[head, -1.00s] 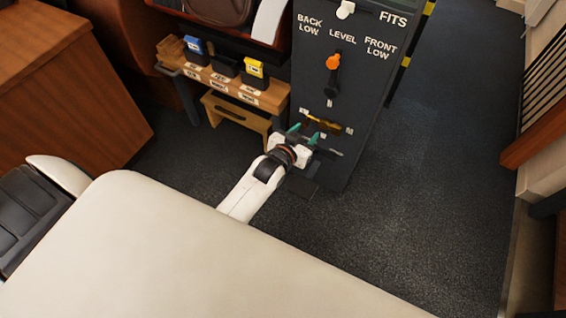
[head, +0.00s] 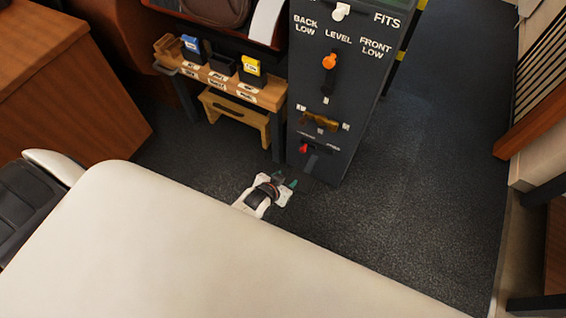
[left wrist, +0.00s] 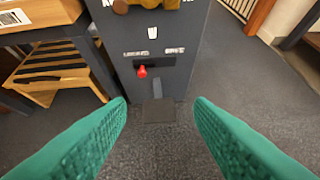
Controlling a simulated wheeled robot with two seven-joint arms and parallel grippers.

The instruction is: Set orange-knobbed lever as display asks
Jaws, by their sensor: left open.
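The orange-knobbed lever (head: 329,62) is on the front of the dark panel (head: 311,88), under the labels BACK LOW, LEVEL and FRONT LOW. Its knob is at the top, under LEVEL. A white knob or pointer (head: 340,11) sits above, beside the word FITS. A brass-coloured handle (head: 320,121) and a red-knobbed lever (head: 304,148) are lower on the panel. The red knob also shows in the left wrist view (left wrist: 142,71), at the left of its slot. My left gripper (head: 286,182) is open and empty, low in front of the panel and apart from it. My right gripper is not in view.
A wooden bench (head: 226,78) with blue, black and yellow blocks stands left of the panel, above a small wooden stool (head: 235,112). A dark pedal-like plate (left wrist: 157,111) is at the panel's foot. Carpeted floor on the right is clear.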

